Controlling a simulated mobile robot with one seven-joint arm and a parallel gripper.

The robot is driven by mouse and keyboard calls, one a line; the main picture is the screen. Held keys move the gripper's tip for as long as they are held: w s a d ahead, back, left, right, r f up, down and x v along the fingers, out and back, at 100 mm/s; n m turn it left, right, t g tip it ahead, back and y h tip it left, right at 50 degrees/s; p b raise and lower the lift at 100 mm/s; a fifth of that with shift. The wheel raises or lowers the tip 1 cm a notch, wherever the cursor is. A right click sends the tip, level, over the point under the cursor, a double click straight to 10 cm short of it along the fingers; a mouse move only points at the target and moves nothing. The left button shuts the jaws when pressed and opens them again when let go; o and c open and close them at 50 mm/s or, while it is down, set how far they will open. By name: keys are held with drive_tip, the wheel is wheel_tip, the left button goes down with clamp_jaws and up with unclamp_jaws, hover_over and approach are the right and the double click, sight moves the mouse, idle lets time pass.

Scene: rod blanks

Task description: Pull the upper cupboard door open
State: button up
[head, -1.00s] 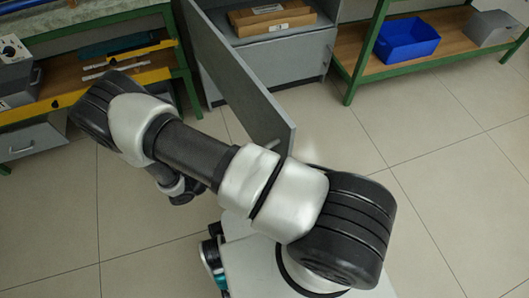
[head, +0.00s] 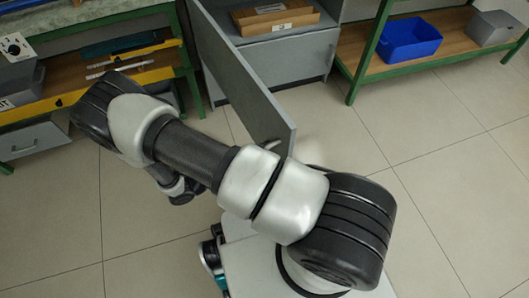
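The upper cupboard door (head: 238,85) is a grey panel. It stands swung out from the grey cupboard (head: 285,55), with its free edge pointing toward me. A small light piece, perhaps the handle, shows on the door near its free edge, just above my arm. The opening shows a shelf with a cardboard box (head: 275,17) on it. My arm crosses in front of the door's lower end. My gripper cannot be made out; only dark wrist parts show below the arm, left of the door.
At left stands a green-framed bench (head: 187,75) with a yellow-edged shelf and a grey drawer. At right, a green-framed shelf holds a blue bin (head: 412,40) and a grey box (head: 495,28). The tiled floor (head: 440,150) at right is clear.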

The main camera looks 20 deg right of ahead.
drive_tip(key=shift+s, duration=0.1)
idle(0.3)
drive_tip(key=shift+a, duration=0.1)
drive_tip(key=s+a, duration=0.2)
drive_tip(key=a, duration=1.5)
